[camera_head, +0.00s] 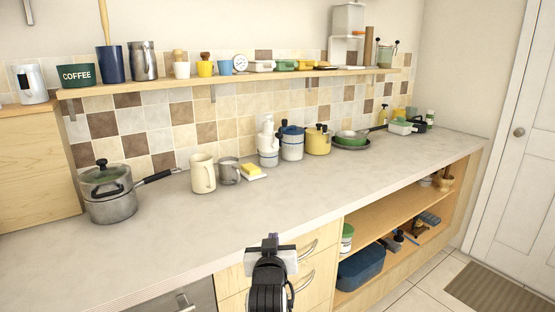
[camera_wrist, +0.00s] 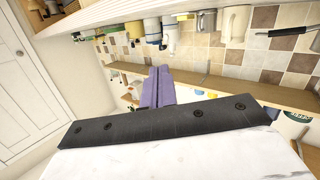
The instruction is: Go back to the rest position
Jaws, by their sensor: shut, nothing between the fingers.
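My gripper (camera_head: 270,241) is in front of the counter's front edge, in the lower middle of the head view. Its purple fingers (camera_wrist: 157,78) are shut together and empty in the wrist view. A cream mug (camera_head: 203,175) stands upright on the counter, away from the gripper. A grey metal mug (camera_head: 229,172) stands just right of it. The cream mug also shows in the wrist view (camera_wrist: 236,22), where the scene appears upside down. My gripper touches neither mug.
The counter (camera_head: 330,182) is clear along its front. A lidded pot (camera_head: 108,195) stands at left; canisters (camera_head: 291,143) and a yellow pot (camera_head: 317,140) stand at the back. A wall shelf (camera_head: 220,79) holds several cups. Open cabinet shelves (camera_head: 390,238) are at lower right.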

